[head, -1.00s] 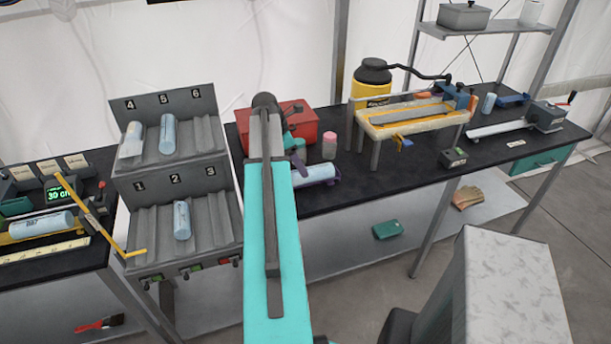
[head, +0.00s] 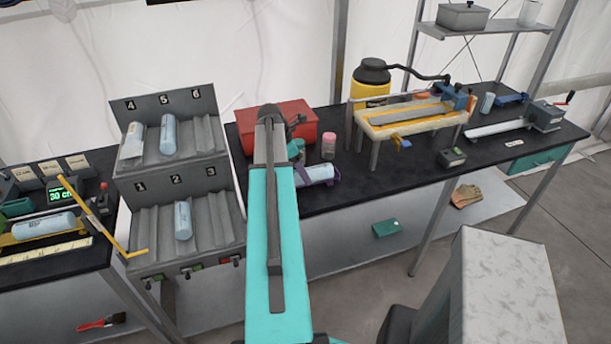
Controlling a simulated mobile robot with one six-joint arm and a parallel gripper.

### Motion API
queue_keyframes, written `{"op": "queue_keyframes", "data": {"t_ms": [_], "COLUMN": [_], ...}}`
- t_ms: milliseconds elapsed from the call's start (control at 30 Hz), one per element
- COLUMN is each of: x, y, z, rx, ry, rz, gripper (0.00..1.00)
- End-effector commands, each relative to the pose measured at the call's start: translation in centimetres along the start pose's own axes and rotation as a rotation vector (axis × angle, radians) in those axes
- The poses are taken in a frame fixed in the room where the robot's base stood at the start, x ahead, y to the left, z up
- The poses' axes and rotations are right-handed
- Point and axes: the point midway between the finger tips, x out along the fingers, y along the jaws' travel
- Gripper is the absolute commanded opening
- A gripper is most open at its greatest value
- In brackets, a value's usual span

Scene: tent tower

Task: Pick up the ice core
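A pale blue ice core (head: 317,173) lies on the black bench just right of my teal arm, with purple parts at its ends. More pale cores lie in the grey rack: one in slot 4 (head: 133,141), one in slot 5 (head: 169,135) and one in slot 2 (head: 182,220). Another core (head: 43,224) lies in the measuring tray at the left. My gripper (head: 301,162) is mostly hidden behind my arm, close to the bench core. Its fingers cannot be made out clearly, nor whether they touch that core.
A red box (head: 276,115) and a pink-capped jar (head: 328,145) stand behind the bench core. A cutting stand (head: 410,120), a yellow-and-black container (head: 371,82) and a small dark device (head: 452,158) are further right. The bench front between rack and stand is fairly clear.

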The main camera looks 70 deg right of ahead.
Motion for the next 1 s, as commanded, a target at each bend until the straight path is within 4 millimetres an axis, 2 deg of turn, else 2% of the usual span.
{"op": "queue_keyframes", "data": {"t_ms": [400, 1000], "x": [2.9, 3.0], "y": [0.1, 0.1], "z": [-0.1, -0.1], "rx": [-0.001, -0.002], "ry": [0.0, 0.0], "rz": [0.0, 0.001], "gripper": [0.68, 0.67]}}
